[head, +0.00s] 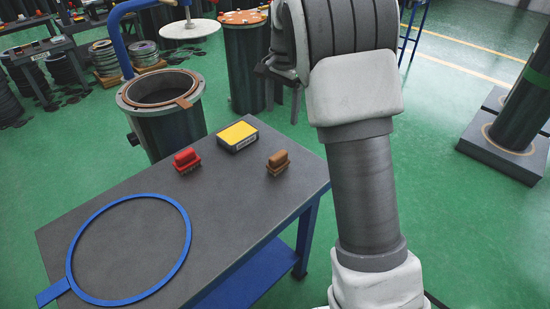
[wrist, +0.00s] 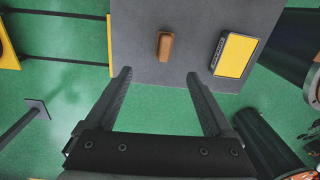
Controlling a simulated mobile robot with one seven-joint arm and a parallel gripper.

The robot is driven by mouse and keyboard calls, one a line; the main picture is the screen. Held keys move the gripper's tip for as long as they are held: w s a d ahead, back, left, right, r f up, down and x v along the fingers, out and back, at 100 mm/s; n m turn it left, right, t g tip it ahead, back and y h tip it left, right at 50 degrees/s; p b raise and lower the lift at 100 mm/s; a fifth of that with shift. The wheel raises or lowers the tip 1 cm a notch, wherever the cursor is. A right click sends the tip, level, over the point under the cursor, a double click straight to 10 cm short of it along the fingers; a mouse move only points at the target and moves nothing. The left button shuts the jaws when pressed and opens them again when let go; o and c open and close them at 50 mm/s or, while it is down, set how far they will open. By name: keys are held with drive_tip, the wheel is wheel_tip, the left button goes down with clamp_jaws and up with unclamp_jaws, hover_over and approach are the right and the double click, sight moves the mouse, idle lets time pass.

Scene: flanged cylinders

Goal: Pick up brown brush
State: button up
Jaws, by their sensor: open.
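The brown brush (head: 278,162) stands on the grey table top near its right edge in the head view. In the wrist view the brush (wrist: 165,46) lies beyond my fingertips, roughly midway between their lines. My gripper (wrist: 158,74) is open and empty, with its two dark fingers spread apart. The fingers do not touch the brush. In the head view my arm's upper part shows, and the fingers cannot be made out.
A yellow-topped box (head: 238,136) and a red brush (head: 187,160) share the table (head: 225,215) with the brown brush. A blue ring (head: 187,235) with a handle lies at the front left. An open dark cylinder (head: 170,125) stands behind the table.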

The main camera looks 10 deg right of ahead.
sight(278, 155)
drive_tip(key=shift+m, duration=0.3)
drive_tip(key=f+b, duration=0.1)
drive_tip(key=f, duration=0.5)
drive_tip(key=w+f+b, duration=0.1)
drive_tip(key=f+b, duration=0.1)
drive_tip(key=f, duration=0.5)
drive_tip(key=w+f+b, duration=0.1)
drive_tip(key=f, duration=0.6)
drive_tip(key=shift+a+f, duration=0.2)
clamp_jaws()
